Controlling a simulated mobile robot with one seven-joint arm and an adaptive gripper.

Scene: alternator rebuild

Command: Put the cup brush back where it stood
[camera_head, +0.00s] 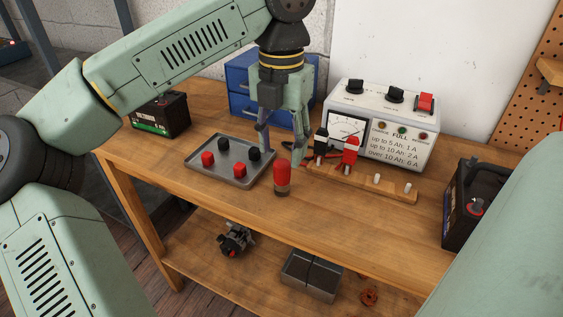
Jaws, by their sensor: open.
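What looks like the cup brush (283,178), a short cylinder with a red top and a brownish, see-through-looking lower part, stands upright on the workbench (330,222), just right of the grey tray (236,182). My gripper (282,154) points down with its fingers spread, one over the tray's right side and one behind and right of the brush. The fingertips are near the brush's red top in the picture. No contact shows, and I cannot tell the exact depth gap.
The tray holds red and black caps. Right of the brush lie black and red clamps (350,150) on a wooden strip (363,181) with pale pegs, before a white charger (378,125). Batteries stand left (160,115) and right (462,205). A blue drawer unit (240,85) is behind. The front bench is clear.

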